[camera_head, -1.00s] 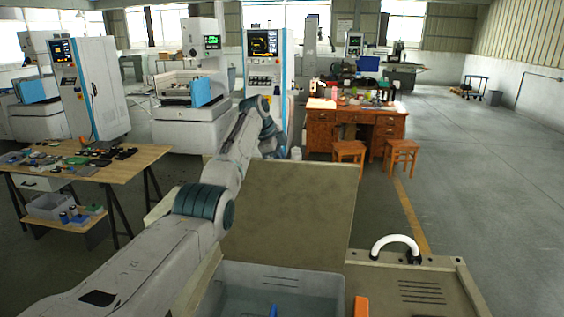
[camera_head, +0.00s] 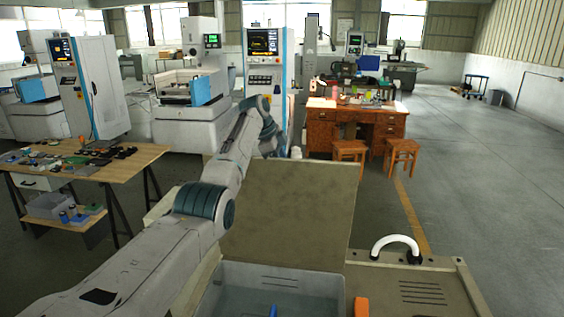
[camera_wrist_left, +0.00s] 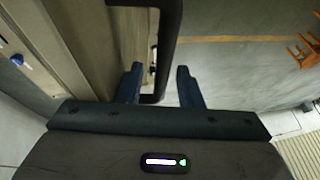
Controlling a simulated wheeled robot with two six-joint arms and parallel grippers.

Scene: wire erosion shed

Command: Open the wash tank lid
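The wash tank lid (camera_head: 290,215) stands raised, nearly upright, at the back of the open wash tank (camera_head: 338,285) in the head view. Inside the tank, its pale inner wall shows. My left arm reaches from the lower left to behind the lid, which hides the gripper there. In the left wrist view my left gripper (camera_wrist_left: 160,68) has its two dark fingers spread apart. A dark bar handle (camera_wrist_left: 168,50) runs between them, closer to the left finger, with a gap to the right finger. My right gripper is out of view.
A beige cabinet top with a white curved handle (camera_head: 395,243) adjoins the tank on the right. A wooden table (camera_head: 120,170) with small parts stands at left. A wooden desk (camera_head: 340,125) and stools are behind. The floor at right is clear.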

